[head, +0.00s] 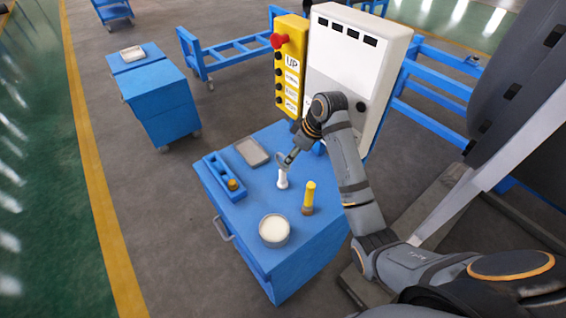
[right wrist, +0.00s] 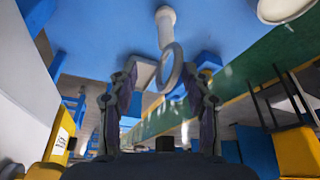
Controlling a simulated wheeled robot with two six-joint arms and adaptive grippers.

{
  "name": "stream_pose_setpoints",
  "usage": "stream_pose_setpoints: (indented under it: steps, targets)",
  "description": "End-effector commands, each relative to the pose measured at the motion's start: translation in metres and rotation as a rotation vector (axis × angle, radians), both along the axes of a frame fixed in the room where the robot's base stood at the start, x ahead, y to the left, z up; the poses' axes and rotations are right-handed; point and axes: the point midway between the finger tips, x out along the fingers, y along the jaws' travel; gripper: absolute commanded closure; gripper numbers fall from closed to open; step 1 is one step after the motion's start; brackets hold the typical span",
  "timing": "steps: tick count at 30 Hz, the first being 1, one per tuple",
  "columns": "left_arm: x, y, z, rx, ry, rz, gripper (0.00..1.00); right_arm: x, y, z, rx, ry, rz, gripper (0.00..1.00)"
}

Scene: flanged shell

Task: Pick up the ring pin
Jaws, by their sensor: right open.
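The ring pin (head: 282,180) stands on the blue cabinet top, with a white lower part and a grey ring at its upper end. In the right wrist view its ring (right wrist: 165,82) shows between my two fingers, with the white shaft beyond it. My right gripper (head: 290,158) is at the top of the pin; it also shows in the right wrist view (right wrist: 160,98). Its fingers are open, with a visible gap on each side of the ring. The gripper and wrist partly cover the ring in the head view. My left gripper is not in view.
Near the pin on the blue cabinet (head: 300,249) are a yellow-topped peg (head: 309,194), a round white dish (head: 273,231), a blue holder (head: 222,173) and a grey tray (head: 252,152). A white control box (head: 350,75) with a yellow button panel (head: 288,75) stands behind.

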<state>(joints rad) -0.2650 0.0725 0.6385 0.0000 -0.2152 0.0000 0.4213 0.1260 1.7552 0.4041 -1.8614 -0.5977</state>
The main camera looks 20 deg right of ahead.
Motion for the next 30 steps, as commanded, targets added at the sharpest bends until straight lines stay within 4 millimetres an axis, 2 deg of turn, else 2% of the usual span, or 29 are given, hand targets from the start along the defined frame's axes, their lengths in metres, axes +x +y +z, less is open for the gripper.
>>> stream_pose_setpoints:
  steps: [2, 6, 9, 12, 17, 20, 24, 30]
  targets:
    - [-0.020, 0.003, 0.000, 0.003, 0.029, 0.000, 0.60, 0.001, 0.002, -0.005, 0.002, 0.002, 0.000, 0.51]
    - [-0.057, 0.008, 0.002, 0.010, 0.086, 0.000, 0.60, 0.007, 0.009, -0.028, 0.003, 0.004, 0.000, 0.51]
    - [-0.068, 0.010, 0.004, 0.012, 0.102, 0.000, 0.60, 0.012, 0.012, -0.042, 0.003, 0.004, 0.000, 0.51]
    - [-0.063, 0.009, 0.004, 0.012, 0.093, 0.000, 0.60, 0.014, 0.014, -0.048, 0.001, 0.001, -0.001, 0.51]
    - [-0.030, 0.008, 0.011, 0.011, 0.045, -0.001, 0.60, 0.015, 0.015, -0.054, 0.001, 0.002, 0.000, 0.51]
    - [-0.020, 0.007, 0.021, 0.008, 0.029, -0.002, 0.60, 0.017, 0.019, -0.069, 0.002, 0.006, -0.001, 0.51]
    - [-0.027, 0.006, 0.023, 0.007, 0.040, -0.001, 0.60, 0.022, 0.024, -0.091, 0.001, 0.003, -0.001, 0.51]
    - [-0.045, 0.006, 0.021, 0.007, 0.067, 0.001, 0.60, 0.025, 0.026, -0.099, -0.001, -0.001, 0.000, 0.51]
